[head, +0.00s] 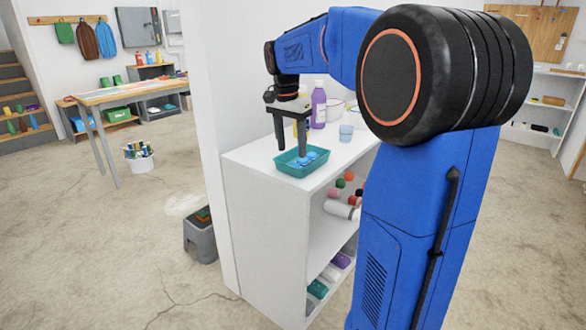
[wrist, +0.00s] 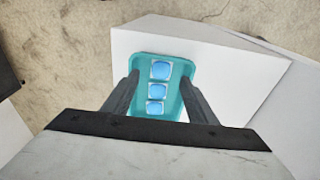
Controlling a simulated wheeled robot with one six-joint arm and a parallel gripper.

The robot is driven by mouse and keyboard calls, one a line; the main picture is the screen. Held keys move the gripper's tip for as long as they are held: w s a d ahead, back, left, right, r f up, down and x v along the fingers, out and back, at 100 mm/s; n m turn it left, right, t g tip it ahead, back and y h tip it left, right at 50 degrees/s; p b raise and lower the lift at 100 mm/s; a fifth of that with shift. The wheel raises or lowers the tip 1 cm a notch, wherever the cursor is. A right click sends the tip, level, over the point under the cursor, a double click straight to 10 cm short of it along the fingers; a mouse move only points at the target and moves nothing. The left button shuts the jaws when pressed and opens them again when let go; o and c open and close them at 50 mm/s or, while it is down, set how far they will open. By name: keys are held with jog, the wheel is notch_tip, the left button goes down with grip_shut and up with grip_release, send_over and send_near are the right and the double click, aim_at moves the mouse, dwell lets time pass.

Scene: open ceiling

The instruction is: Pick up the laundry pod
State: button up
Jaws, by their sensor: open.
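Several small blue-and-white laundry pods sit in a teal tray (head: 288,169) on the white shelf unit's top. In the wrist view three pods show in a line along the tray (wrist: 148,57): a far pod (wrist: 160,70), a middle pod (wrist: 157,91) and a near pod (wrist: 154,107). My gripper (wrist: 157,82) is open, with one finger on each side of the row of pods, and nothing is between the fingers but the view down to the tray. In the head view my gripper (head: 290,150) points down at the tray, and a finger partly hides the pods.
A purple bottle (head: 318,105), a light blue cup (head: 346,133) and bowls stand behind the tray on the white unit (head: 262,163). A white wall edge (head: 212,130) rises close to the unit's left side. The unit's lower shelves hold several items.

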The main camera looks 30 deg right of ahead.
jog(key=shift+w+d+f, duration=0.1)
jog(key=shift+d+f, duration=0.05)
jog(key=shift+f, duration=0.85)
jog(key=shift+w+d+f, duration=0.1)
jog(key=shift+f, duration=0.85)
jog(key=shift+w+d+f, duration=0.1)
jog(key=shift+d+f, duration=0.05)
jog(key=shift+f, duration=0.85)
jog(key=c, duration=1.1)
